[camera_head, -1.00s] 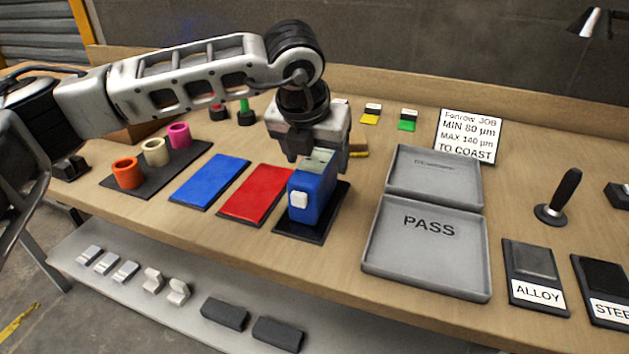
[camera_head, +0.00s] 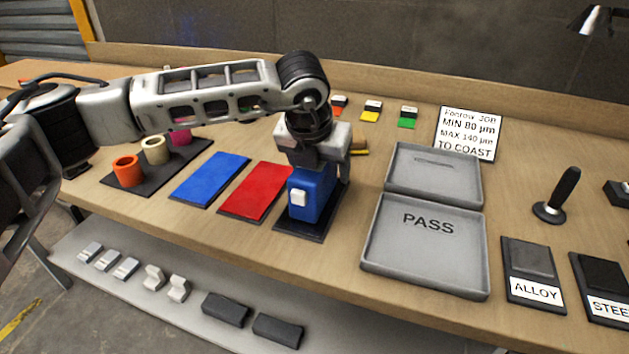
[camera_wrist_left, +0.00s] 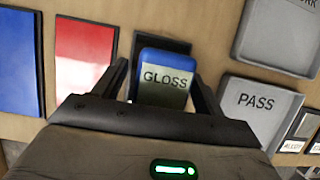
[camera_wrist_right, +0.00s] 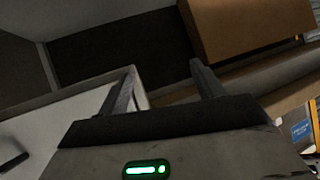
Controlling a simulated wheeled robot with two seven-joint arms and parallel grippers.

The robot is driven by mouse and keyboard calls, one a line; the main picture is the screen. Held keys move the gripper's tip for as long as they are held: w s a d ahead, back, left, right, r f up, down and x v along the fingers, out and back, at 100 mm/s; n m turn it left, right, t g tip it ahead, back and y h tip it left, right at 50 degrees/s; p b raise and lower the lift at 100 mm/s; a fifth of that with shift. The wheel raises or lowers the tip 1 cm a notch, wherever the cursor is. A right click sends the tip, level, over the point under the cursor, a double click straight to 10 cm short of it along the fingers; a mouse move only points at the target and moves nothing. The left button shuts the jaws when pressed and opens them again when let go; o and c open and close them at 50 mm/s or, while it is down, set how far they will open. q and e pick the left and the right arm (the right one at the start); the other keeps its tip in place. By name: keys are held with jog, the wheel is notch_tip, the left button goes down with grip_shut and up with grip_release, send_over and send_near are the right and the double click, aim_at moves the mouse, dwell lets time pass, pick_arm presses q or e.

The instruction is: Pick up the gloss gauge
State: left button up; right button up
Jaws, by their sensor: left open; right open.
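The gloss gauge (camera_head: 308,198) is a blue block with a white button on its front, standing on a black mat (camera_head: 297,226) on the bench. Its top, labelled GLOSS, shows in the left wrist view (camera_wrist_left: 163,82). My left gripper (camera_head: 318,165) is right over the gauge, pointing down. In the left wrist view its open fingers (camera_wrist_left: 160,85) stand one on each side of the gauge, with small gaps visible. In the head view the wrist hides the gauge's top. My right gripper (camera_wrist_right: 165,85) is open and empty, away from the gauge and outside the head view.
A red panel (camera_head: 255,192) and a blue panel (camera_head: 210,180) lie left of the gauge. A grey PASS tray (camera_head: 425,270) is at its right, with another tray (camera_head: 435,170) behind. ALLOY (camera_head: 533,275) and STEEL plates lie farther right. A lower shelf (camera_head: 150,310) holds small parts.

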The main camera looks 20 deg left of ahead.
pick_arm(q)
jog(key=shift+f+b, duration=0.25)
jog(key=shift+b, duration=0.1)
dwell(0.4)
jog(key=shift+r, duration=0.1)
jog(key=c, duration=1.3)
